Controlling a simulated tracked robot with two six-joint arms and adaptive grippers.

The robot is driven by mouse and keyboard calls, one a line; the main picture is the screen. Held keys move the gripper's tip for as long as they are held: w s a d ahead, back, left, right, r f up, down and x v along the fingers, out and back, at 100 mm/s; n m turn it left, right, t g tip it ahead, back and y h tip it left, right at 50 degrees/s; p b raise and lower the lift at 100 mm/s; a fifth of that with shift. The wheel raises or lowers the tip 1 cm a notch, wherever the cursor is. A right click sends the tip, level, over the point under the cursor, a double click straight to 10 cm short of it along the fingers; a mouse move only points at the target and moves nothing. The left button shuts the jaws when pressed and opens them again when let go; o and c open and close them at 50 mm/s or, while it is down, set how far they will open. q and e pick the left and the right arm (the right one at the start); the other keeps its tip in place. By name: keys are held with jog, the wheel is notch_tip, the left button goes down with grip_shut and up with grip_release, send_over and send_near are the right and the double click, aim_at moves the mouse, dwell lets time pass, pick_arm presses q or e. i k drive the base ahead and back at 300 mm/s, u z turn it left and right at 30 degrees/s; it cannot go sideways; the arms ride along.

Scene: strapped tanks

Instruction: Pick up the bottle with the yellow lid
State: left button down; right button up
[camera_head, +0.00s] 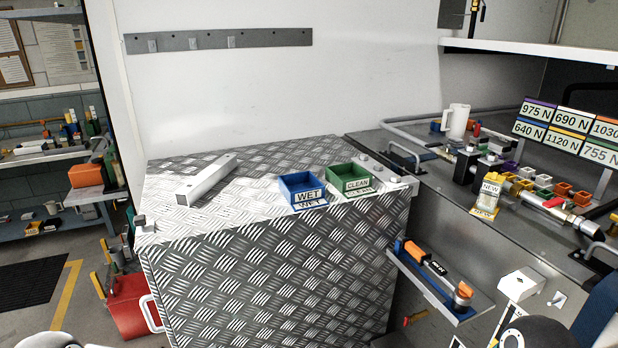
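I cannot make out a bottle with a yellow lid for certain. Small upright items (72,125) stand on the far left shelf, one with a yellowish part, too small to identify. A white jug-like vessel (459,121) stands at the back of the right bench. Neither gripper shows. Only pale and dark rounded parts, likely of my arms, show at the bottom left and bottom right edges.
A tread-plate box (270,270) fills the middle. On it are a white bar (207,180), a blue WET bin (302,187) and a green CLEAN bin (350,178). The right bench holds a NEW holder (486,198) and several fittings. An orange-handled tool (430,262) lies on a side tray.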

aim_at(485, 207)
jog(key=i, duration=1.05)
jog(key=z, duration=0.35)
